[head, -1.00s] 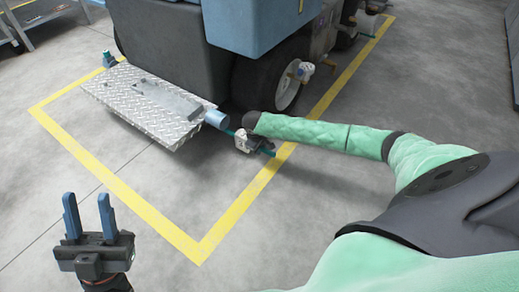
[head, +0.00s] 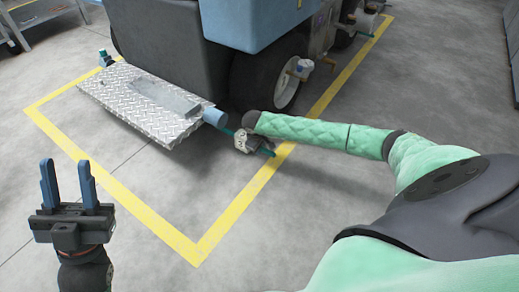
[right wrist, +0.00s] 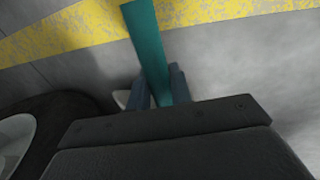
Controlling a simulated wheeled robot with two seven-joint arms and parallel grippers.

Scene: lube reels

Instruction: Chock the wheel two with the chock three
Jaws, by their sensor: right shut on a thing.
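A dark wheel with a pale hub (head: 286,88) stands under the blue machine in the head view; part of a dark wheel (right wrist: 55,130) shows at the lower left of the right wrist view. I see no number on it. My right gripper (right wrist: 157,88) is shut on a teal bar (right wrist: 147,40), low by the floor in front of the wheel. The bar (head: 266,151) also sticks out past the gripper in the head view. Whether the bar belongs to a chock cannot be told. My left gripper (head: 68,184) is open and empty, fingers up, away from the machine.
A tread-plate step (head: 125,92) with a blue-grey cylinder (head: 214,117) at its right end juts out from the machine. A small teal-topped object (head: 105,57) sits at its far left. A yellow floor line (head: 222,232) borders the bay. The grey floor to the right is clear.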

